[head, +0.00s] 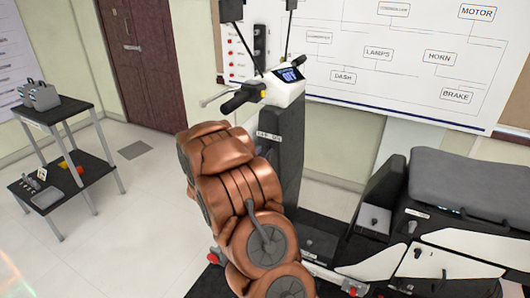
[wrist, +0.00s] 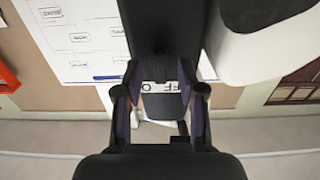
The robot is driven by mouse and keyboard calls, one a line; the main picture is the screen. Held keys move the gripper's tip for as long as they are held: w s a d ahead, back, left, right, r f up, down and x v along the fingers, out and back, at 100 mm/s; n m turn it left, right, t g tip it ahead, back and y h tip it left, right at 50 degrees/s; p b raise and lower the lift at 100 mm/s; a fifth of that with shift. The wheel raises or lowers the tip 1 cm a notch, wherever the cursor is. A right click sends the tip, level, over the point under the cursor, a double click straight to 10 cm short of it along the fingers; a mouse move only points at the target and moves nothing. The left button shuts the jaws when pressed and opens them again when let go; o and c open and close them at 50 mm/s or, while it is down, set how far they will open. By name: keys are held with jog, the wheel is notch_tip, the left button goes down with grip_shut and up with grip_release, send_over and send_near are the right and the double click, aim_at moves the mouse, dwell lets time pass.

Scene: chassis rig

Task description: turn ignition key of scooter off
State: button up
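The scooter's dark front column (head: 285,165) stands upright at the middle of the head view, with a small white key-switch label (head: 268,135) on its face. The ignition key cannot be made out in either view; my arm covers the part of the column below the label. My gripper (wrist: 160,75) shows in the wrist view with its two fingers apart, one on each side of a white label (wrist: 163,84) with upside-down letters, partly hidden. A dark panel lies below that label between the fingers. In the head view my gripper is hidden behind my copper arm.
The handlebar (head: 242,95) and lit display (head: 289,75) are above the label. The scooter's seat (head: 470,185) and body lie at right. A wiring board (head: 400,60) is behind.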

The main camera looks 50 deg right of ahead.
jog(key=v, duration=1)
jog(key=shift+a, duration=0.2)
dwell(0.3)
